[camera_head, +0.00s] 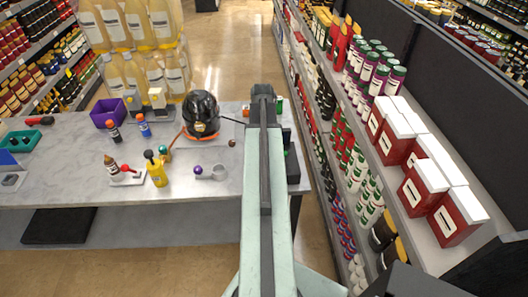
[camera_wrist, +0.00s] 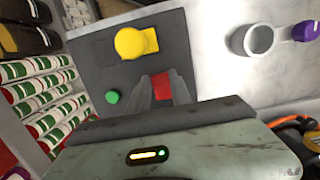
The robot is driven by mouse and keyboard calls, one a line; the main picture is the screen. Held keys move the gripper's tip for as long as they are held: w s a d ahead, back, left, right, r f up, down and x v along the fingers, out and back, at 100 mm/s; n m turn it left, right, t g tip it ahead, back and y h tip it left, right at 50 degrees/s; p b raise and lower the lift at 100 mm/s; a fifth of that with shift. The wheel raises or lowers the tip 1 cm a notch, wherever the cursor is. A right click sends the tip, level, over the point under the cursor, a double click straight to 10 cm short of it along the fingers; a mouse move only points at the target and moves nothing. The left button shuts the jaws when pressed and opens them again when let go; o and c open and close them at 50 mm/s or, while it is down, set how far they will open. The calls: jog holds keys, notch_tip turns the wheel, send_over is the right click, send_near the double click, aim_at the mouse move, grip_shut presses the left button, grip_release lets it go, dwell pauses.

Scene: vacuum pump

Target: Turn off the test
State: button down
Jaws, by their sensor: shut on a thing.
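A dark control panel (camera_wrist: 95,62) lies below my gripper in the wrist view. It carries a round yellow knob (camera_wrist: 130,42) on a yellow plate, a small round green button (camera_wrist: 113,97) and a red part (camera_wrist: 161,89). My gripper (camera_wrist: 161,76) is at the panel, with its dark fingers shut on the red part, one finger on each side. The red part's full shape is hidden by the fingers. In the head view my arm covers most of the panel, and a dark piece with a green spot (camera_head: 285,153) shows just right of it.
Stocked shelves (camera_head: 355,150) stand close on the right.

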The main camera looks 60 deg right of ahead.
jog(key=shift+w+d+g+y, duration=0.2)
jog(key=shift+w+g+y, duration=0.1)
jog(key=shift+y, duration=0.1)
jog(key=shift+s+a, duration=0.1)
jog(key=shift+s, duration=0.05)
jog(key=c, duration=1.2)
grip_release()
jog(key=shift+o, duration=0.2)
jog(key=shift+r, duration=0.15)
